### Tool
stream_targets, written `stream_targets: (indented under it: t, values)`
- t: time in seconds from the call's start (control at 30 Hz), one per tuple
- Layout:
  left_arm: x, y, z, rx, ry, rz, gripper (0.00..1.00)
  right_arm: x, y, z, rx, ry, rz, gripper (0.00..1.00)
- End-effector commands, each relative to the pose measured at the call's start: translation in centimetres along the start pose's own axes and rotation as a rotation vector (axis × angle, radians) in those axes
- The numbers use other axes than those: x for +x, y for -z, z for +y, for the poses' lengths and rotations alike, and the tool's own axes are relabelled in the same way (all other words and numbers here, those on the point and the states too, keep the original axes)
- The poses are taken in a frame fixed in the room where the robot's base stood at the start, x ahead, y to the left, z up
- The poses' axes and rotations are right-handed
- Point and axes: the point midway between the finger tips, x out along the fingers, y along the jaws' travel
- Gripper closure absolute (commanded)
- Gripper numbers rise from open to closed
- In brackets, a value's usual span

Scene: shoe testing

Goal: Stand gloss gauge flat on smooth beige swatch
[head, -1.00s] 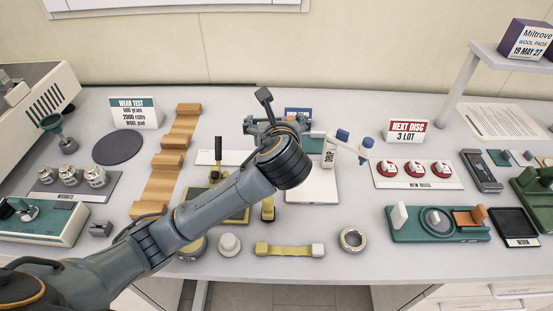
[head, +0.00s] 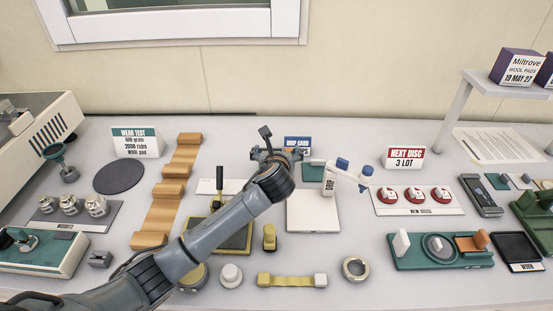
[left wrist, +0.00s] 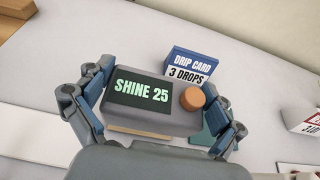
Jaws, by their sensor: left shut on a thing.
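My left gripper (head: 279,154) is at the back middle of the table in the head view, where my wrist hides most of what it holds. In the left wrist view my left gripper (left wrist: 152,112) is shut on the grey gloss gauge (left wrist: 181,120), a finger at each side. Its dark screen reads "SHINE 25" and an orange-brown knob is on its right. A thin tan strip (left wrist: 138,132), perhaps the beige swatch, shows along the gauge's near edge; I cannot tell whether they touch. A teal piece (left wrist: 212,138) shows to the right. My right gripper is not in view.
A blue "DRIP CARD" sign (left wrist: 190,66) stands just behind the gauge. A wavy wooden rack (head: 164,205) is left. Discs (head: 413,195) and a teal fixture (head: 440,251) are farther right.

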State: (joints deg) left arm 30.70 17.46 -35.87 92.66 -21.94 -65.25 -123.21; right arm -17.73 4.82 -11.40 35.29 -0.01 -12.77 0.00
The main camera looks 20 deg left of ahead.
Motion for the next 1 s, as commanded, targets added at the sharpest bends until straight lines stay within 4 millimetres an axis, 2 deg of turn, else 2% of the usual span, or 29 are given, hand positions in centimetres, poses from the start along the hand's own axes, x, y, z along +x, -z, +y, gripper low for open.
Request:
stream_targets:
  t: [0.1, 0.3, 0.7, 0.73, 1.0]
  values:
    - [1.1, 0.5, 0.2, 0.000, -0.001, 0.000, 0.51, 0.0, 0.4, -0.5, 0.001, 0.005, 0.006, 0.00]
    - [1.9, 3.0, 0.1, 0.001, 0.000, 0.001, 0.51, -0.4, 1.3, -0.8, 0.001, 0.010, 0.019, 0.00]
    - [2.1, 3.4, 0.1, 0.001, 0.000, -0.002, 0.51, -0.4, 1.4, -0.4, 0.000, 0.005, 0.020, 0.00]
    - [2.1, 3.5, 0.1, 0.001, 0.000, 0.000, 0.00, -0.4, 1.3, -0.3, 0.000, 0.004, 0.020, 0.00]
    - [2.1, 3.5, 0.1, 0.001, 0.000, 0.000, 0.00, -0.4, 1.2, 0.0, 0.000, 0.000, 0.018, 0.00]
